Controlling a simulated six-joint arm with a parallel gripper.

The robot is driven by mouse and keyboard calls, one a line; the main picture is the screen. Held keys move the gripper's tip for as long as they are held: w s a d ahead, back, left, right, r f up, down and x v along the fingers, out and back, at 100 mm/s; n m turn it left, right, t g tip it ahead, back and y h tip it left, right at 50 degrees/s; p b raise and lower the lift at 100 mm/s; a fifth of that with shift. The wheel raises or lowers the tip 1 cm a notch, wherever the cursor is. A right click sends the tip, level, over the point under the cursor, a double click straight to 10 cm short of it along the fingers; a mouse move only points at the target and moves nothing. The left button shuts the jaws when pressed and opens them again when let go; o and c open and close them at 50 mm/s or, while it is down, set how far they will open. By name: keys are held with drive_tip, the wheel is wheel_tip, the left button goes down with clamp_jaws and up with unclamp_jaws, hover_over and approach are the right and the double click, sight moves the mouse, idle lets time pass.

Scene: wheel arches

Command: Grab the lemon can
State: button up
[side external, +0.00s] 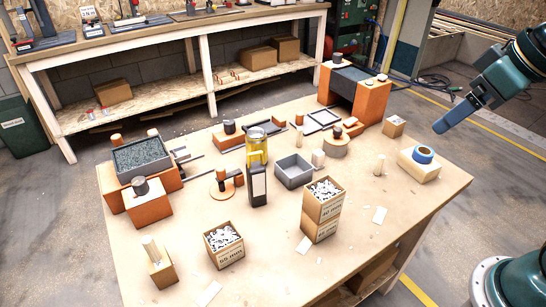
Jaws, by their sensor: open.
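A yellow can (256,155), which looks like the lemon can, stands upright near the middle of the wooden table (330,255). A dark upright block with a pale face (257,186) stands in front of it and hides its lower part. My gripper (442,121) is at the upper right, raised above the table's right side and well apart from the can. It is open and empty; its fingers overlap from this side, so the gap between them is hard to see.
A grey open bin (293,171) stands just right of the can. Stacked wooden boxes (322,212) are in front, and an orange-and-grey arch (355,95) is at the back right. A blue tape roll (422,154) sits on a block near the right edge. The front right is mostly clear.

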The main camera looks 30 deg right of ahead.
drive_tip(key=w+a+r+n, duration=0.1)
drive_tip(key=w+a+r, duration=0.1)
drive_tip(key=w, duration=0.9)
drive_tip(key=n+g+y, duration=0.2)
drive_tip(key=n, duration=0.3)
hover_over(259, 133)
drive_tip(key=s+d, duration=0.3)
drive_tip(key=s, duration=0.1)
wheel_tip(259, 133, down, 17)
drive_tip(key=shift+w+a+f, duration=0.15)
drive_tip(key=shift+a, duration=0.1)
drive_tip(key=shift+f, duration=0.1)
drive_tip(key=shift+x, duration=4.2)
drive_tip(key=shift+w+a, duration=0.1)
drive_tip(key=shift+w, duration=0.05)
drive_tip(key=shift+x, duration=2.5)
